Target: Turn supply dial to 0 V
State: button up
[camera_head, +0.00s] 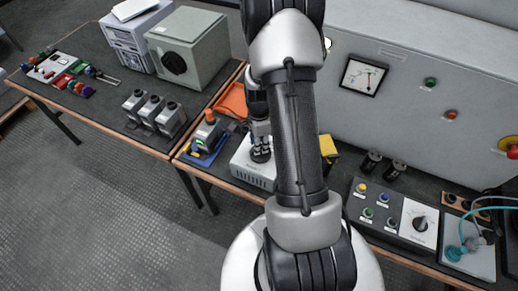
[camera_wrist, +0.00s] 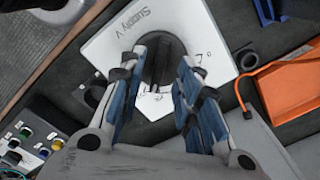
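The supply unit is a white box (camera_head: 250,172) on the bench; in the wrist view its pale top face (camera_wrist: 100,45) reads "Supply V". Its black dial (camera_wrist: 160,60) has a raised bar grip. My gripper (camera_wrist: 158,85) is over the dial, one blue-padded finger on each side, with a gap between them. I cannot tell whether either pad touches the dial. In the head view my gripper (camera_head: 261,152) points down at the box, and the dial is mostly hidden behind it. Scale marks show beside the dial, partly covered by the fingers, so the setting cannot be read.
An orange tray (camera_wrist: 290,85) with a cable lies right of the unit in the wrist view. A large grey cabinet with a meter (camera_head: 363,76) stands behind. A button panel (camera_head: 395,215) is to the right. A blue tray (camera_head: 205,150) is to the left.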

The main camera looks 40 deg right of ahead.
jog(key=shift+f, duration=1.45)
grip_shut()
